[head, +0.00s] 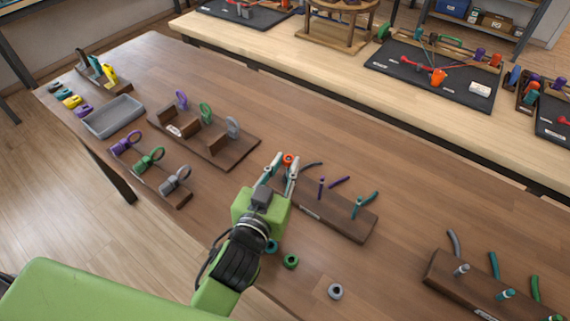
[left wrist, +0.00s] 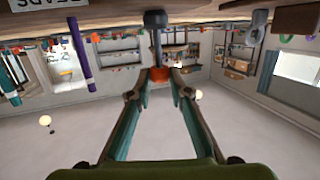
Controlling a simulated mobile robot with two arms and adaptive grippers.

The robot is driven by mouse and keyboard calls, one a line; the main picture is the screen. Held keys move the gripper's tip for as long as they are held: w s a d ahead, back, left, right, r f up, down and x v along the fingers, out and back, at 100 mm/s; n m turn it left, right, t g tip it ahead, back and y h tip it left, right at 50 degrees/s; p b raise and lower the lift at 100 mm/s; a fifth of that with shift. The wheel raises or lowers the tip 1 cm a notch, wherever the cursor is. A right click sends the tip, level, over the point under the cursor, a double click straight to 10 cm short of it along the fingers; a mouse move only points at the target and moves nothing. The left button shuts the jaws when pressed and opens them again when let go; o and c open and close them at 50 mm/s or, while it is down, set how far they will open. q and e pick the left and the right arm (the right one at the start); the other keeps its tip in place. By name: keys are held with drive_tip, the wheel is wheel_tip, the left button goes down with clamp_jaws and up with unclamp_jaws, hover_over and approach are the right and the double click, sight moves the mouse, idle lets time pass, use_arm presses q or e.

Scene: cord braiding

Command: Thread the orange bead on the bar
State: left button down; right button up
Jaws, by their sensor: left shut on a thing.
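My left gripper (head: 281,168) is shut on the orange bead (head: 288,159), near the left end of a dark wooden board (head: 350,224). The board carries an upright purple bar (head: 321,188) and a teal bar (head: 356,208). In the left wrist view, which is upside down, the orange bead (left wrist: 160,75) sits between the fingertips, in line with the tip of a grey bar (left wrist: 157,42). I cannot tell whether the bead is around the tip or just above it. My right gripper is out of view.
Loose teal (head: 272,247), green (head: 291,261) and grey (head: 336,291) beads lie near the table's front edge. Another board with bars (head: 470,283) is at right. A ring-holder board (head: 230,158) and grey tray (head: 113,117) are at left. Clear table lies behind the bar board.

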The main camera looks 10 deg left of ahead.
use_arm(q)
drive_tip(key=shift+f, duration=0.4)
idle(0.3)
drive_tip(key=c, duration=1.8)
unclamp_jaws()
drive_tip(key=o, duration=0.3)
drive_tip(key=shift+o, duration=0.2)
drive_tip(key=s+r, duration=0.1)
drive_tip(key=s, duration=0.5)
drive_tip(key=shift+a, duration=0.3)
